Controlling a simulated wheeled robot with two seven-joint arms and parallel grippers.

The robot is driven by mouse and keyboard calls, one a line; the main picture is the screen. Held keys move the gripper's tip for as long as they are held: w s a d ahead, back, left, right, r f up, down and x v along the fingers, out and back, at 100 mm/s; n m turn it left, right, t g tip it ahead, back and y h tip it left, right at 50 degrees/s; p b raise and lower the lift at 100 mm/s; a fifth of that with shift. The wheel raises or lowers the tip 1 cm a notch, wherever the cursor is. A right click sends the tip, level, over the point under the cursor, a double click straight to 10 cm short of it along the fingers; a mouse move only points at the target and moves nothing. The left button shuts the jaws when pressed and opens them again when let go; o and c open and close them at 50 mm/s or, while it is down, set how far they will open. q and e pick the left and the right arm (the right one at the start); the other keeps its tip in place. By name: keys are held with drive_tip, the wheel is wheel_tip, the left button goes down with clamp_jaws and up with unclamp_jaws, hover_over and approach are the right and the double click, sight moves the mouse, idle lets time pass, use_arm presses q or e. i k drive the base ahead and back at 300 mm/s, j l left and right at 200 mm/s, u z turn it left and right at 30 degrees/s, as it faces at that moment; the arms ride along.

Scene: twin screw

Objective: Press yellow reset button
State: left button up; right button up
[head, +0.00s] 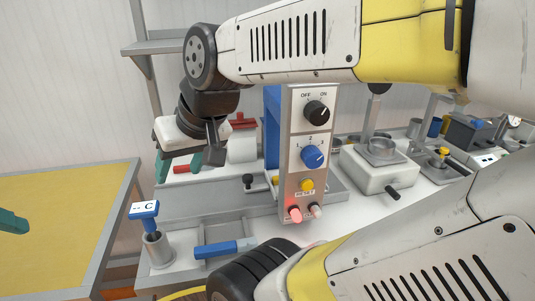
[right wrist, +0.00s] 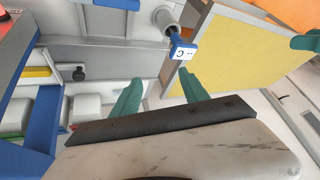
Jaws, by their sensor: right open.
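The yellow reset button (head: 306,185) sits low on the front of an upright control panel (head: 293,150) in the head view. Above it are a blue knob (head: 314,156) and a black OFF/ON knob (head: 317,112). Below it are a glowing red lamp (head: 295,214) and a paler pink one (head: 316,211). My right gripper (head: 180,165) is left of the panel, apart from the button. Its teal fingers are spread and empty, as the right wrist view (right wrist: 160,92) also shows. Only a teal fingertip of my left gripper (head: 12,222) shows at the left edge.
A blue-handled tool marked C (head: 144,210) stands in a metal holder (head: 157,249) at the front left. Another blue handle (head: 224,248) lies on the bench. A scale-like device (head: 378,170) stands right of the panel. A yellow-topped table (head: 50,235) is at left.

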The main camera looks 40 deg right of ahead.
sight(306, 184)
drive_tip(key=k+z, duration=0.15)
drive_tip(key=z, duration=1.6)
